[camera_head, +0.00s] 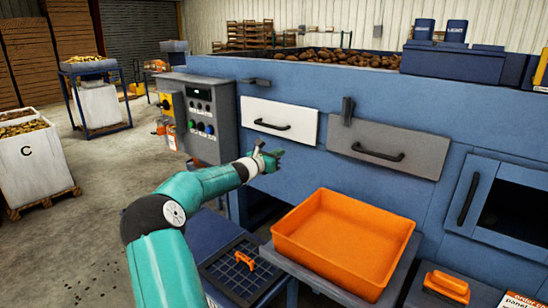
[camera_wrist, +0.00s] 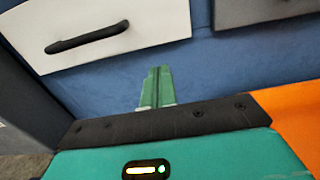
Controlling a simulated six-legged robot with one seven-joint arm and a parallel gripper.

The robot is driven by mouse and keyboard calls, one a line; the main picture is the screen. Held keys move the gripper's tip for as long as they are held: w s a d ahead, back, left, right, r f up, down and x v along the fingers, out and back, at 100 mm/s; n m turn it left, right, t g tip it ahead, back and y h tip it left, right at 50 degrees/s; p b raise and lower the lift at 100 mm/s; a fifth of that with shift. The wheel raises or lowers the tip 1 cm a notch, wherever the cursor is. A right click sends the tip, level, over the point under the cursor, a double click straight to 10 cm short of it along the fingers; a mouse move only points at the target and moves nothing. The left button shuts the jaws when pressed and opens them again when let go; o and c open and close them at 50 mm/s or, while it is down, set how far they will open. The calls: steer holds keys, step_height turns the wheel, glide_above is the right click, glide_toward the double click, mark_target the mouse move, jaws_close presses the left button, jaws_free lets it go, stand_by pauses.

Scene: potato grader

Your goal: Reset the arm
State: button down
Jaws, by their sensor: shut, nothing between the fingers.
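My teal arm reaches from the bottom of the head view toward the blue grader (camera_head: 300,190). My gripper (camera_head: 281,153) is in front of the blue panel, just below the white drawer (camera_head: 279,121). In the wrist view the green fingers of my gripper (camera_wrist: 157,86) lie together, with nothing between them. The white drawer (camera_wrist: 150,25) with its black handle is at upper left there and looks closed. I see no contact between the fingers and the panel, but the gap is hard to judge.
An orange tray (camera_head: 345,280) sits low in front of the grader. A grey drawer (camera_head: 430,158) is right of the white one, and a control box (camera_head: 205,145) is left. A dark grid surface (camera_head: 222,262) holds an orange-handled item. Open floor lies to the left.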

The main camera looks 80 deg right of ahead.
steer(key=shift+v, duration=1.05)
steer(key=w+a+m+t+y, duration=0.35)
steer(key=w+a, duration=0.35)
steer(key=a, duration=0.5)
steer(key=w+a+f+m+t+y, duration=0.1)
steer(key=w+a+m+t+y, duration=0.2)
steer(key=w+a, duration=0.7)
steer(key=w+a+m+t+y, duration=0.1)
steer(key=w+a+m+t, duration=0.3)
steer(key=a, duration=1.1)
steer(key=w+a+m+t+y, duration=0.15)
steer(key=a+y, duration=0.35)
steer(key=a, duration=1.8)
steer(key=s+a+f+t+y, duration=0.1)
steer(key=s+a, duration=0.2)
steer(key=a, duration=0.5)
steer(key=s+a+y, duration=0.2)
steer(key=s+a, duration=0.2)
steer(key=a, duration=0.5)
steer(key=shift+a+f+m+t, duration=0.3)
steer(key=shift+f+t, duration=0.05)
steer(key=shift+t, duration=0.05)
steer(key=shift+s+d+y, duration=0.15)
steer(key=shift+d+y, duration=0.05)
steer(key=shift+y, duration=0.05)
